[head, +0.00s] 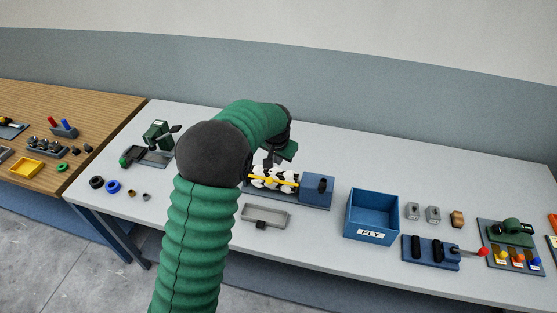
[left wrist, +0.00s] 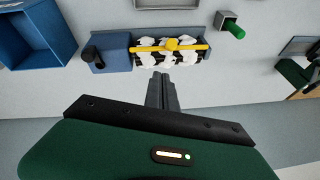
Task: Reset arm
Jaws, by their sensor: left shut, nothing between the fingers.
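My left arm, in a green ribbed sleeve, comes up from the bottom of the head view and bends over the white table (head: 340,145). My left gripper (head: 268,162) is just behind the blue fixture (head: 318,190) with the black-and-white roller (head: 284,183) and yellow bar. In the left wrist view the gripper fingers (left wrist: 160,80) are together, with nothing between them. The roller (left wrist: 165,53) and the blue fixture (left wrist: 112,52) show just beyond the fingertips. Contact cannot be told. My right gripper is not in view.
A blue bin labelled FLY (head: 371,214) stands right of the fixture. A grey tray (head: 265,216) lies in front. A blue base with black blocks (head: 430,252) and a green device (head: 512,232) are at the right. A wooden bench (head: 75,110) is at the left.

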